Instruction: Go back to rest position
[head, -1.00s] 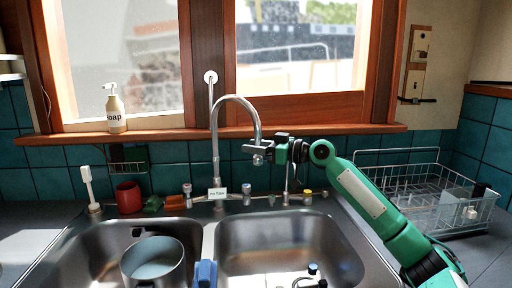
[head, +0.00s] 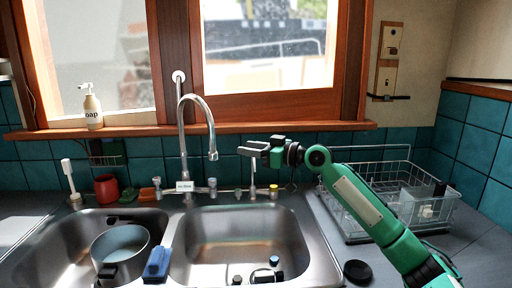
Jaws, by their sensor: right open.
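My right gripper (head: 252,148) is open and empty. It points left in the head view, in front of the tiled wall and to the right of the tall curved faucet (head: 183,130). A gap shows between its fingertips and the faucet's spout in the picture. My green right arm (head: 365,205) comes in from the lower right, over the counter beside the sink. My left gripper is not in view.
The double sink (head: 215,225) lies below, with a grey pot (head: 120,243) in the left basin and a blue item (head: 157,263) on the divider. A wire dish rack (head: 350,220) stands behind my right arm. A soap bottle (head: 92,108) stands on the sill.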

